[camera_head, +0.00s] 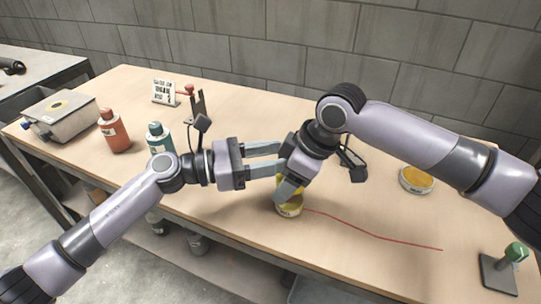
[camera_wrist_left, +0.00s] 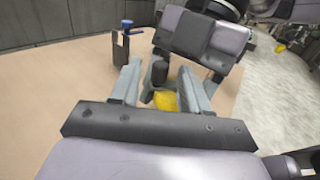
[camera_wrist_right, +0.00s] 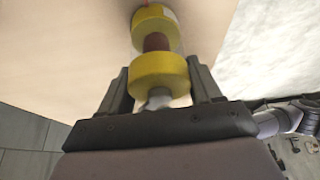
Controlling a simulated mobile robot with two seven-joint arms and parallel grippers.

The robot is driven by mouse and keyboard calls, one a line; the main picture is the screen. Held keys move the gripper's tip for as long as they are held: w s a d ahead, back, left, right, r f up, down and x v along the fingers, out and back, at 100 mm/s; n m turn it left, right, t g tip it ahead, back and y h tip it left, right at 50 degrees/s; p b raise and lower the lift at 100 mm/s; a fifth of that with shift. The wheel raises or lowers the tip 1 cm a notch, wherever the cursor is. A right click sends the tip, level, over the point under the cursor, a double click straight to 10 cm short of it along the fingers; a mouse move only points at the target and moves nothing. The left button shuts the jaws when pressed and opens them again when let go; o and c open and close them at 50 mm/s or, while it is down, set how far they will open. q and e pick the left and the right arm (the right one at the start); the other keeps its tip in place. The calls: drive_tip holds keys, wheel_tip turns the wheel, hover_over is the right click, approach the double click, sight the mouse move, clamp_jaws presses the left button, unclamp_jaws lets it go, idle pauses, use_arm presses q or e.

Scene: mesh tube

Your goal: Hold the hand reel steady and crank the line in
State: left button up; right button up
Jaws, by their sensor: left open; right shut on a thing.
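The hand reel has yellow rims (camera_wrist_right: 160,74) and a brown core (camera_wrist_right: 156,42), seen most clearly in the right wrist view. My right gripper (camera_wrist_right: 160,90) is shut on its pale grey handle (camera_wrist_right: 158,98). In the head view the reel (camera_head: 289,209) is partly hidden under my right gripper (camera_head: 290,187). A red line (camera_head: 375,234) runs from it to the right across the table. My left gripper (camera_head: 281,158) is open, pointing at the reel. In the left wrist view, a dark knob (camera_wrist_left: 159,72) shows between the open fingers (camera_wrist_left: 161,88), with a yellow part (camera_wrist_left: 166,101) behind it.
A red bottle (camera_head: 114,132), a teal bottle (camera_head: 161,138), a metal box (camera_head: 60,114) and a small sign (camera_head: 165,91) stand on the table's left side. A round yellow tin (camera_head: 416,180) and a green-knobbed stand (camera_head: 514,253) are at the right. The front right tabletop is mostly clear.

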use_arm(q)
clamp_jaws()
drive_tip(key=shift+w, duration=0.1)
drive_tip(key=m+g, duration=0.2)
drive_tip(key=g, duration=0.1)
drive_tip(key=w+m+g, duration=0.1)
drive_tip(key=shift+d+g+h, duration=0.3)
drive_tip(key=shift+h, duration=0.1)
idle(0.9)
unclamp_jaws()
